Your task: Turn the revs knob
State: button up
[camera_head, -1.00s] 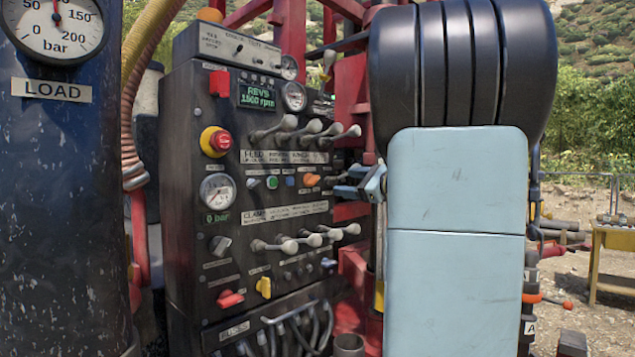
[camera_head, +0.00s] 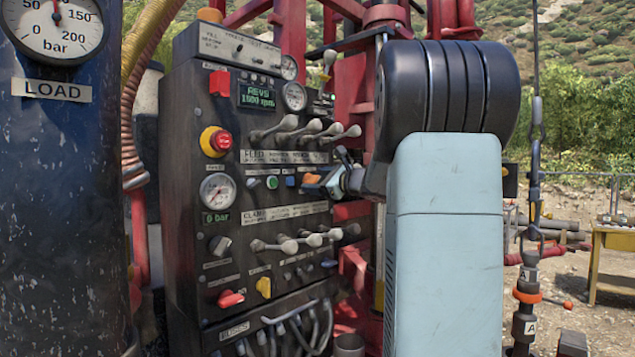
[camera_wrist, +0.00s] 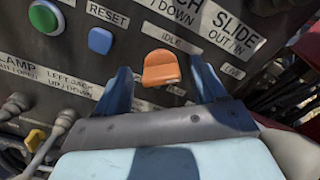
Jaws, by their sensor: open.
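An orange knob (camera_wrist: 161,69) sits on the dark control panel, with an IDLE label above it in the wrist view. In the head view the orange knob (camera_head: 311,179) is at the panel's right side. No revs label shows on the knob itself. My gripper (camera_wrist: 163,74) is open, with one blue finger on each side of the knob in the wrist view. I cannot tell if the fingers touch it. In the head view my gripper (camera_head: 328,184) is right at the knob and partly hides it. A green display (camera_head: 258,96) reads REVS 1500 rpm.
Grey levers (camera_head: 305,132) stand out above the knob, and more levers (camera_head: 300,241) below. A green button (camera_wrist: 100,40) and a blue button (camera_wrist: 46,17) lie left of it. A red emergency stop (camera_head: 216,141) is further left. Red framework stands behind my arm.

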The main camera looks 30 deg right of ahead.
jog(key=c, duration=1.1)
jog(key=shift+o, duration=0.2)
jog(key=shift+a+f+n, duration=0.1)
jog(key=shift+n, duration=0.9)
jog(key=o, duration=1.1)
jog(key=shift+c, duration=0.2)
jog(key=v, duration=1.3)
jog(key=shift+s, duration=0.35)
